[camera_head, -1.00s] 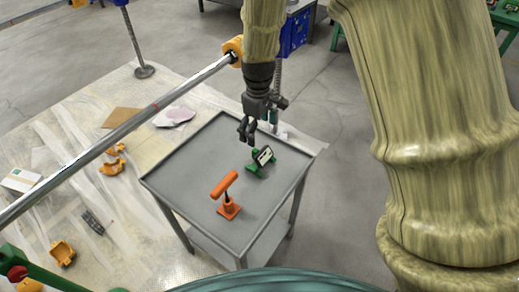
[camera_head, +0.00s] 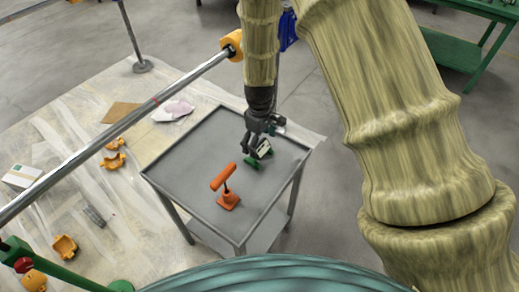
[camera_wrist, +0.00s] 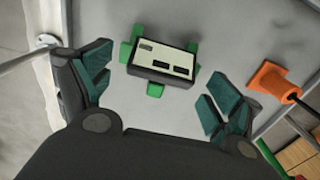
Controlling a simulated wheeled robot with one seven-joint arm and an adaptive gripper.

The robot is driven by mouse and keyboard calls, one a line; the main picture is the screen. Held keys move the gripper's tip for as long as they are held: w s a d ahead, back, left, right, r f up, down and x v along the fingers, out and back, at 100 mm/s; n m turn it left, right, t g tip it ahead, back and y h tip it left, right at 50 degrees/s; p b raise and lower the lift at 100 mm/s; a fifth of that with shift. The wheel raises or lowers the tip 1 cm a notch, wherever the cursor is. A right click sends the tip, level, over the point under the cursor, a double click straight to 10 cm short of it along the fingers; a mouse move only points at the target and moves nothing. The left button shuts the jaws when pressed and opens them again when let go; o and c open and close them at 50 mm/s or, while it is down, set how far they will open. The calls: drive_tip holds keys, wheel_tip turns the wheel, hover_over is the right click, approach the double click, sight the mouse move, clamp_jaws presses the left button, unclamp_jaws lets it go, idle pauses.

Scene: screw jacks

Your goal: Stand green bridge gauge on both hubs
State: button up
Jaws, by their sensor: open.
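A green piece (camera_head: 251,163) with a cream, black-slotted plate stands on the grey table's right half. The wrist view shows the plate (camera_wrist: 163,62) face up, with green feet (camera_wrist: 155,89) sticking out around it. I cannot tell for sure whether this is the bridge gauge. My gripper (camera_head: 257,149) is over this piece and partly covers it in the head view. In the wrist view its two dark green finger pads (camera_wrist: 158,87) are wide apart with nothing between them; the plate lies just beyond. No hubs can be made out clearly.
An orange jack (camera_head: 229,200) with a tilted orange top bar stands nearby on the grey table (camera_head: 180,181); it also shows in the wrist view (camera_wrist: 271,79). A raised rim edges the table. A metal rail (camera_head: 130,124) crosses at left. Yellow-orange parts lie on the floor sheet.

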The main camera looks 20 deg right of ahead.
drive_tip(key=shift+f, duration=0.7)
drive_tip(key=c, duration=1.4)
drive_tip(key=shift+o, duration=0.2)
drive_tip(key=shift+r, duration=0.1)
